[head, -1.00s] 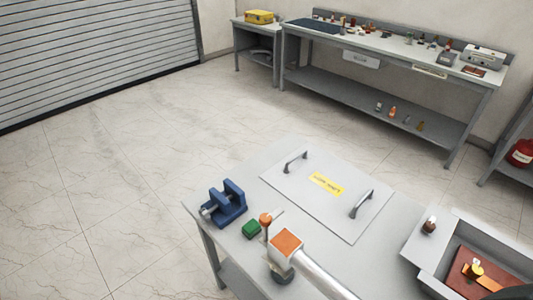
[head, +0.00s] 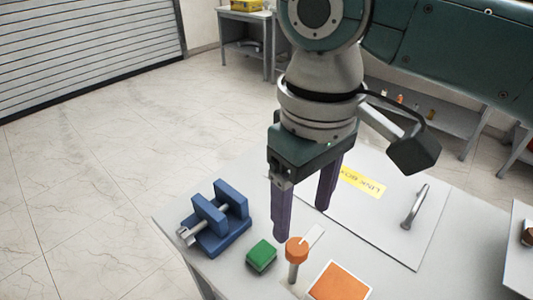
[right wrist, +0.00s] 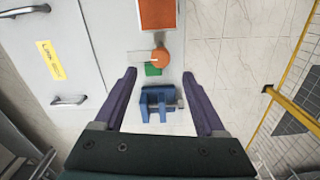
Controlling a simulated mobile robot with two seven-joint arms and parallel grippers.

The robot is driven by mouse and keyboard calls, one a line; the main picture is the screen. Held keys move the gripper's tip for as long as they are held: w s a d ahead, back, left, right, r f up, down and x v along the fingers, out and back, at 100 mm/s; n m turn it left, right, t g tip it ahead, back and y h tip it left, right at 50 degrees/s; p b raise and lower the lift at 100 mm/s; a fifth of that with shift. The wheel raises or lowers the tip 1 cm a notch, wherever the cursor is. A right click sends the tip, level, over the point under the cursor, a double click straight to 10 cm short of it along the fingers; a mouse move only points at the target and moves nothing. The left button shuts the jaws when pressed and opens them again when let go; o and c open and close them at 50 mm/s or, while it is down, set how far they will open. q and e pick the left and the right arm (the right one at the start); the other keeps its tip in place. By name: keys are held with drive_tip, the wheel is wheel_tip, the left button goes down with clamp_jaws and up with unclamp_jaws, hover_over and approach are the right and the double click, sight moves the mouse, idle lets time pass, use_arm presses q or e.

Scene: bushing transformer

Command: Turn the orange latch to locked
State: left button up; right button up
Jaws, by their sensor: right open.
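The orange latch (head: 296,246) is a round orange knob on a short post with a thin pale lever pointing up and right, near the table's front. In the right wrist view the orange latch (right wrist: 161,54) lies beyond the fingertips, its lever toward the left. My right gripper (head: 302,220) is open and empty, its purple fingers pointing down above the table, just behind the latch in the head view. In the right wrist view my right gripper (right wrist: 159,75) spreads wide around the blue vise and green block in the picture. My left gripper is not in view.
A green block (head: 261,255) sits left of the latch, and a blue vise (head: 214,222) farther left. An orange square panel (head: 339,282) is close on the right. Behind is a grey lid (head: 390,232) with handles and a yellow label (head: 361,182). Open floor lies left.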

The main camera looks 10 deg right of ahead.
sight(297, 246)
wheel_tip(297, 246, down, 7)
drive_tip(key=shift+f, duration=0.15)
clamp_jaws()
idle(0.7)
